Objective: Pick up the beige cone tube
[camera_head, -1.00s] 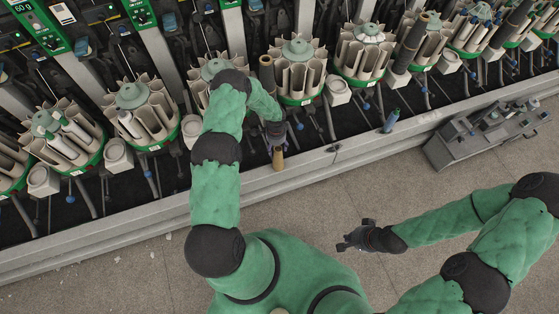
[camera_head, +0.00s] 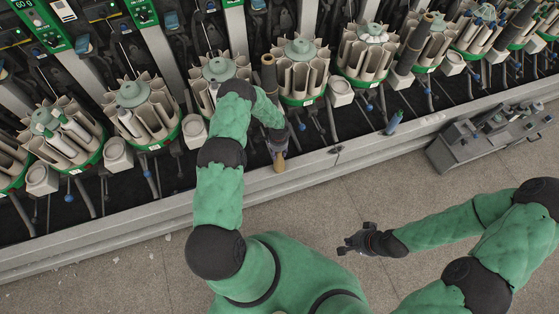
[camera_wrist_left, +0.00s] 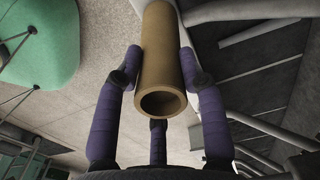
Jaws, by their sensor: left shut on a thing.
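The beige cone tube (camera_wrist_left: 160,60) is a hollow yellow-brown tube in the left wrist view, its open end facing the camera. My left gripper (camera_wrist_left: 155,75) is shut on it, with purple fingers on both sides of the tube and one below. In the head view the tube (camera_head: 279,162) shows as a small tan piece below my left gripper (camera_head: 277,143), over the machine's front ledge. The gripper hides its upper part. My right gripper (camera_head: 357,241) is over the floor, away from the machine; its fingers are too small to tell open from shut.
The winder's grey front ledge (camera_head: 120,227) runs across the view. Several round tube magazines (camera_head: 299,62) with green bases stand behind it. A grey machine unit (camera_head: 490,140) sits at the right. The floor (camera_head: 110,275) in front is mostly clear.

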